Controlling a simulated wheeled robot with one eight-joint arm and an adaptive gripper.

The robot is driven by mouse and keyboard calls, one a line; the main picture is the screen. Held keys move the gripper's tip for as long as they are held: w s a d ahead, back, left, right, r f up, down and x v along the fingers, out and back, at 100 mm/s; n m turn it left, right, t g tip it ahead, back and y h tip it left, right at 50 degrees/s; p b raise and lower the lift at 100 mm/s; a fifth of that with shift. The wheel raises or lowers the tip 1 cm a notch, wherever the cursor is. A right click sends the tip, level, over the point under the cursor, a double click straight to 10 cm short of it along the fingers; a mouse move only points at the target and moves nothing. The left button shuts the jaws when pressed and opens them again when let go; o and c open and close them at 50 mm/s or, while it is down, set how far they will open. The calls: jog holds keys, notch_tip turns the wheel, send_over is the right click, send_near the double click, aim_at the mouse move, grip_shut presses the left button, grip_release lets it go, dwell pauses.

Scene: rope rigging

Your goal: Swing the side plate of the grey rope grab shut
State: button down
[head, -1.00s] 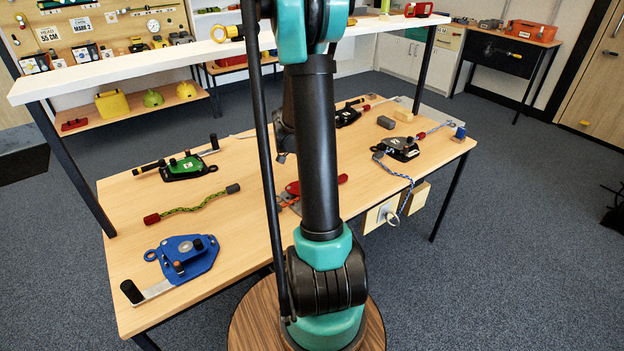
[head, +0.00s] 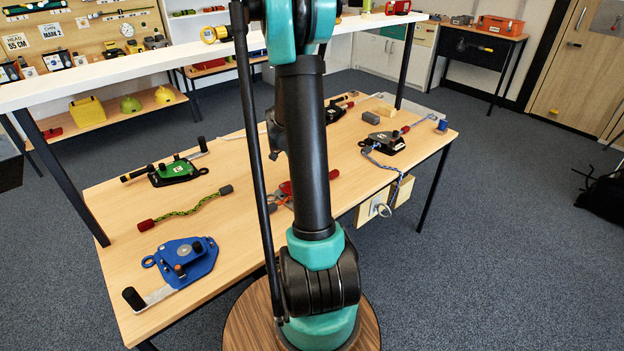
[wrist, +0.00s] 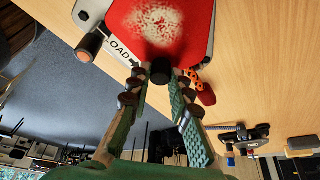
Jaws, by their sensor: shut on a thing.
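In the wrist view, a rope grab shows a red plate (wrist: 165,30) with a pale worn patch, over a light grey base plate (wrist: 92,12) marked LOAD. A black knob (wrist: 160,72) stands at the red plate's near edge. My gripper (wrist: 160,80) has its two fingers on either side of this knob and is shut on it. In the head view, a red part of a grab (head: 286,188) shows beside my arm; my arm hides most of it and my gripper. I cannot tell how far the plate is swung.
A blue grab (head: 205,262), a green grab (head: 174,172) and a dark grab (head: 384,142) with a blue cord lie on the wooden table (head: 110,215). A yellow-green rope (head: 185,212) lies between the blue and green ones. A white shelf (head: 130,73) spans above the table's back.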

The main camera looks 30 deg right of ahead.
jog(key=shift+s, duration=0.1)
jog(key=c, duration=1.4)
grip_release()
jog(key=shift+o, duration=0.2)
jog(key=v, duration=1.2)
